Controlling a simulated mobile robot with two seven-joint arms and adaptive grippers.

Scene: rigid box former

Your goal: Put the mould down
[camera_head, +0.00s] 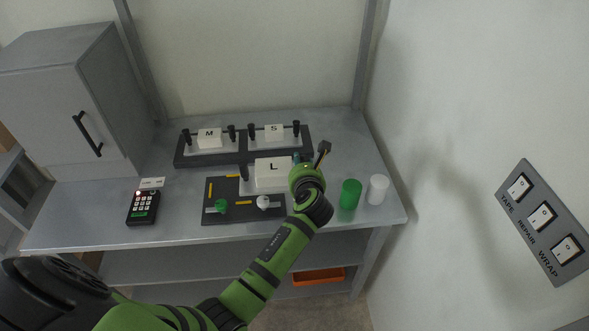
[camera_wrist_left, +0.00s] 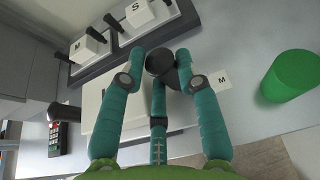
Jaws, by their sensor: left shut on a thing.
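The white mould marked L (camera_head: 265,182) is over the back part of a dark board at the front middle of the table. It has a dark upright handle (camera_head: 244,172) at its left end. My left gripper (camera_head: 297,162) is at its right end, and the arm hides that end. In the left wrist view, the teal fingers (camera_wrist_left: 162,75) are shut around a dark round knob (camera_wrist_left: 160,62), with the white mould body (camera_wrist_left: 98,108) beside and below them. I cannot tell whether the mould touches the board. My right gripper is not in view.
Moulds M (camera_head: 209,138) and S (camera_head: 273,131) stand in a dark rack behind. A green cylinder (camera_head: 350,194) and a white cylinder (camera_head: 377,189) stand to the right. The dark board (camera_head: 240,214) carries a green and a white knob. A keypad (camera_head: 143,207) lies left.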

